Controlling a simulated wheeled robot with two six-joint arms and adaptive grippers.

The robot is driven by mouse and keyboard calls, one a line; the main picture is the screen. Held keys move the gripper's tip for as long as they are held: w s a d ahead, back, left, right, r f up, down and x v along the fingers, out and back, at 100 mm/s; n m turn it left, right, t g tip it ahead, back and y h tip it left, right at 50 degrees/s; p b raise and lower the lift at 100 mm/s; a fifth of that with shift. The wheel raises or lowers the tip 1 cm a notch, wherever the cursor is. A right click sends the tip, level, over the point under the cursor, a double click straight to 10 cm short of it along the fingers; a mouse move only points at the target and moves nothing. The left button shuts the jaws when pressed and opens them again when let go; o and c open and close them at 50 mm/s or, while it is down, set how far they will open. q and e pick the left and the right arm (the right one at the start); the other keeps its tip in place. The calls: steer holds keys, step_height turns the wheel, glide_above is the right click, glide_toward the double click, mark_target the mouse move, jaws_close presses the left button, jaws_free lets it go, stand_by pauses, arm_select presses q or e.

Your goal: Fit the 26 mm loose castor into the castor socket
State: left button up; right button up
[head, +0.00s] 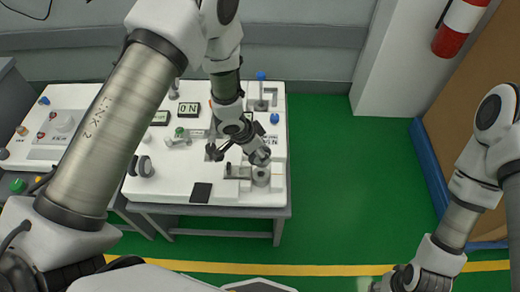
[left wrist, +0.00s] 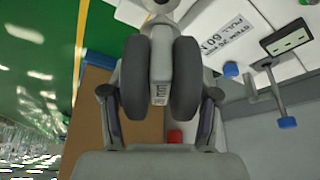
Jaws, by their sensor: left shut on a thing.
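My left gripper (head: 243,152) is low over the right part of the white bench top. In the head view the held castor is too small to make out clearly at the fingers. A round grey fitting (head: 261,177), apparently the castor socket, stands just below and right of the fingertips; I cannot tell whether the castor touches it. My right gripper (head: 400,280) is at the bottom edge, partly cut off.
Another dark-wheeled castor (head: 144,166) is on the bench top's left. A black square (head: 201,193) lies at the front edge. Displays (head: 188,109), a green knob (head: 180,132) and a blue-topped post (head: 261,77) stand behind. Green floor (head: 340,190) is free to the right.

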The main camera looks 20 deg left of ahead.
arm_select(q)
steer(key=shift+f+b, duration=2.25)
steer(key=shift+f, duration=1.25)
steer(key=o, duration=1.2)
steer(key=shift+r, duration=0.1)
steer(key=v, duration=1.2)
